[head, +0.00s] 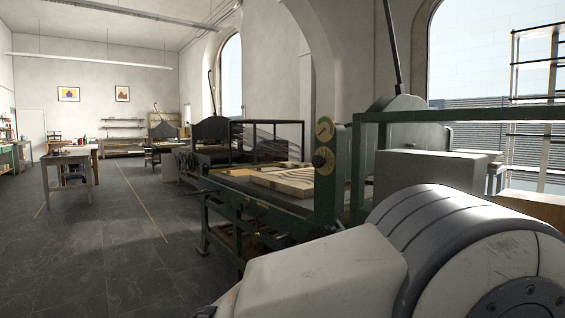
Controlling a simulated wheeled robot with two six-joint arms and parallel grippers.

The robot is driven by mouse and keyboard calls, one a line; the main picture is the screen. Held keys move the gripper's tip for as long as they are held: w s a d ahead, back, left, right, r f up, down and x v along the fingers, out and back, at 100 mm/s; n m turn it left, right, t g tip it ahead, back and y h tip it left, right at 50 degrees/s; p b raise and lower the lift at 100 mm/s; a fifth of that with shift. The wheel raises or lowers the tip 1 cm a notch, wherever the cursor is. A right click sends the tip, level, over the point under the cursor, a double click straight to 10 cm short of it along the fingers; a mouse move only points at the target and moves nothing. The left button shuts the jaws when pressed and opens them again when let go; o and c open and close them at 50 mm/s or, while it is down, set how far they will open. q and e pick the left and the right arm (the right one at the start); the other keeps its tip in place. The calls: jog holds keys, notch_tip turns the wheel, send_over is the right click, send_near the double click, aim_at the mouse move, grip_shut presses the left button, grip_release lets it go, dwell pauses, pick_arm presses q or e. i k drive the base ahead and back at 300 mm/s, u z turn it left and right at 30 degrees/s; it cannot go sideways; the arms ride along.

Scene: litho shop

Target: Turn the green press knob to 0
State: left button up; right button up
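The green press (328,193) stands right of the middle in the head view. Neither of my grippers shows. A large white and grey link of my own arm fills the lower right and hides part of the press. Nothing of mine visibly touches the knob.
A pale wooden block or stone (283,180) lies on the press bed. Another dark machine (209,137) stands behind it. A small work table (68,172) is at the left. The dark tiled floor (110,250) is open at the left and front. Shelving (536,100) stands at the right window.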

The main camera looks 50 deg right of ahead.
aim_at(318, 161)
jog(key=z, duration=0.1)
jog(key=i, duration=0.85)
jog(key=z, duration=0.35)
